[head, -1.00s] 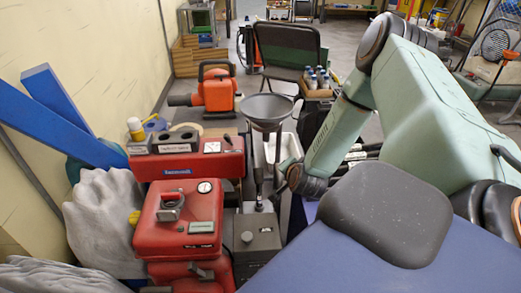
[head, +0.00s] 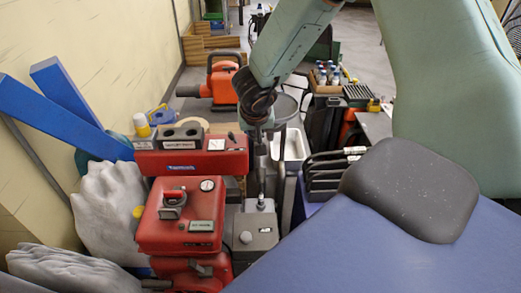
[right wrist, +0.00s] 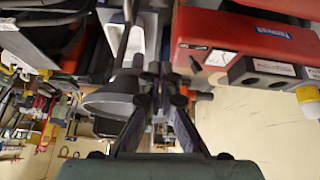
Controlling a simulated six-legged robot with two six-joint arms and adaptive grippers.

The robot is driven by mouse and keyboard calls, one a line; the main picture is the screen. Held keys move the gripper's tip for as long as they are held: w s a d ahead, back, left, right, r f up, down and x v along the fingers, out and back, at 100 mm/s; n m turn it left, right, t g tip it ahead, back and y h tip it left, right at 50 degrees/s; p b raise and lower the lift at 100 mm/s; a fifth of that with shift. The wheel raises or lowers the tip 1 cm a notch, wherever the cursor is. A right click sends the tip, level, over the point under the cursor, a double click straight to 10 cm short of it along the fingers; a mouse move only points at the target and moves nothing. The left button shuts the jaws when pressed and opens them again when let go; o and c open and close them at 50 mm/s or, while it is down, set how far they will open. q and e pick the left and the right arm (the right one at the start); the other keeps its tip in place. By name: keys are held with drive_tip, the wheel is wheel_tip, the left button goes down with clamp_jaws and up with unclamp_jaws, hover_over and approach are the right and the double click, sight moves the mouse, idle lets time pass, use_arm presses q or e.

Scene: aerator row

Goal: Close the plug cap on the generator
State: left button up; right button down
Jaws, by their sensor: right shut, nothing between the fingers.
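The red generator shows in the head view as a panel box (head: 200,160) behind a red tank (head: 172,236). The tank carries a cap with a grey ring (head: 174,204) and a round gauge. The panel box has a small gauge and a small dark lever (head: 232,137) near its right end. I cannot tell which part is the plug cap. My right gripper (head: 261,160) hangs just right of the panel box, shut and empty. In the right wrist view its fingertips (right wrist: 160,72) are together, with the red box (right wrist: 245,40) to their right. My left gripper is not in view.
A grey funnel (head: 290,108) stands behind my right arm; it is close to the fingers in the right wrist view (right wrist: 112,97). A grey box (head: 255,238) adjoins the tank's right side.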

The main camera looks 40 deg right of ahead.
drive_tip(key=b, duration=0.6)
hover_over(261, 173)
drive_tip(key=w+d, duration=0.3)
drive_tip(key=w, duration=0.2)
wheel_tip(261, 173, down, 10)
drive_tip(key=shift+s+a+f+b, duration=0.45)
drive_tip(key=shift+s+a+b, duration=0.1)
drive_tip(key=shift+s+b, duration=0.25)
drive_tip(key=shift+s+a+f+b, duration=0.45)
drive_tip(key=shift+s+b, duration=0.2)
drive_tip(key=shift+b, duration=0.2)
drive_tip(key=shift+r, duration=0.1)
